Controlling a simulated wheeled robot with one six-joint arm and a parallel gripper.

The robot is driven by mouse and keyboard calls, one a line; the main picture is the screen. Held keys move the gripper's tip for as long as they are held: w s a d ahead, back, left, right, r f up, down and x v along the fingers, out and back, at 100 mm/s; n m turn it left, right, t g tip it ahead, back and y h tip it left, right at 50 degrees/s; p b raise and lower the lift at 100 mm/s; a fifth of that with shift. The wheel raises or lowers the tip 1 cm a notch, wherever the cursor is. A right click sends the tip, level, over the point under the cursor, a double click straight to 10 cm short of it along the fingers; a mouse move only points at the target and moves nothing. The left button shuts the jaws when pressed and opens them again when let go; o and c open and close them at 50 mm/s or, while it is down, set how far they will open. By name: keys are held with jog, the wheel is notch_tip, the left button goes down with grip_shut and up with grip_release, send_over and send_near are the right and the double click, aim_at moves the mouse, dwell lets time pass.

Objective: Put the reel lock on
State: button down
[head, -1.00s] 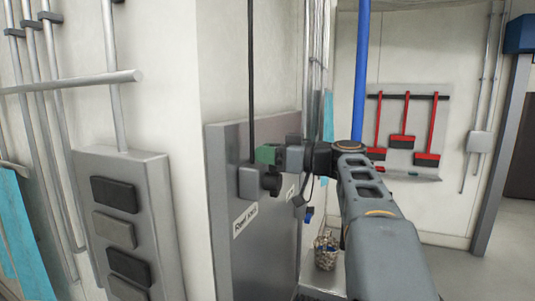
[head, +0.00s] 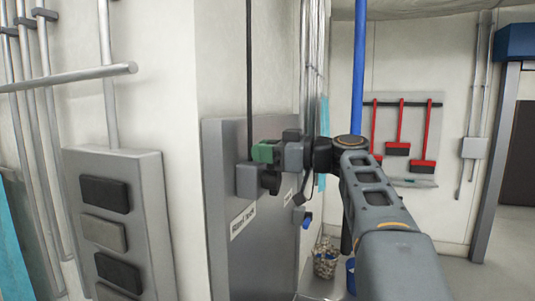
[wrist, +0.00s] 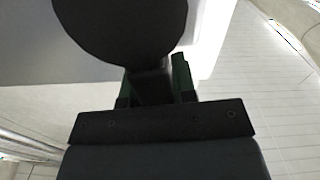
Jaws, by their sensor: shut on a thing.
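The reel lock is a small grey box (head: 248,181) with a black rotary knob (head: 271,183) on a grey wall panel. A white label (head: 243,220) sits below it; its print is blurred but seems to read "Reel lock". My gripper (head: 264,152), with green fingers, is at the top of the knob. In the wrist view the knob's black round face (wrist: 120,28) fills the top, and its narrow black part runs down between the green fingertips (wrist: 155,88). My gripper is shut on the knob. The arm partly hides the panel's right side.
A blue pipe (head: 360,70) rises behind my arm. A basket (head: 325,260) is on the floor beyond the panel. Floor at the right is open.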

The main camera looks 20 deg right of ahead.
jog(key=c, duration=0.9)
grip_release()
jog(key=shift+s+d+f+b, duration=0.1)
jog(key=shift+s+d+b, duration=0.25)
jog(key=shift+d, duration=0.1)
jog(key=b+v, duration=0.3)
jog(key=v, duration=0.9)
jog(key=shift+s+d, duration=0.2)
jog(key=shift+s, duration=0.1)
jog(key=shift+c, duration=0.2)
